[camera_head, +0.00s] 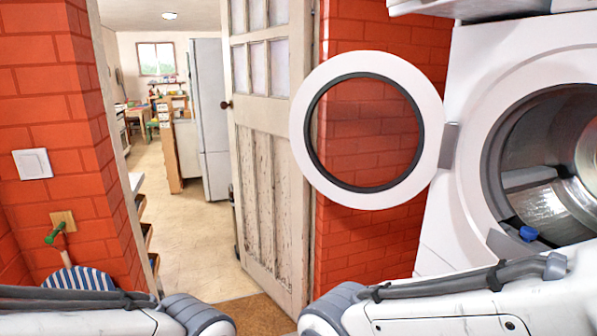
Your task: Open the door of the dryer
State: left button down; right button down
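The white dryer (462,120) stands at the right, partly cut off by the picture's edge. Its round door (422,100) has a white ring, a dark inner rim and a clear pane through which red brick shows. The door is swung open to the left, held at a grey hinge (449,146). The metal drum (545,190) is exposed, with a small blue object (528,233) at its lower front. Parts of both my arms cross the bottom of the picture, the right one in front of the dryer's lower part. Neither gripper's fingers show.
A worn wooden door (265,180) stands open left of the dryer door, by a doorway into a room with a fridge (209,120). Red brick walls (50,100) flank it. A blue-striped item (80,279) hangs at lower left. The doorway floor (190,240) is clear.

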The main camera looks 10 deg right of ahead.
aim_at(438, 136)
jog(key=u, duration=0.2)
jog(key=i, duration=2.05)
jog(key=u, duration=0.1)
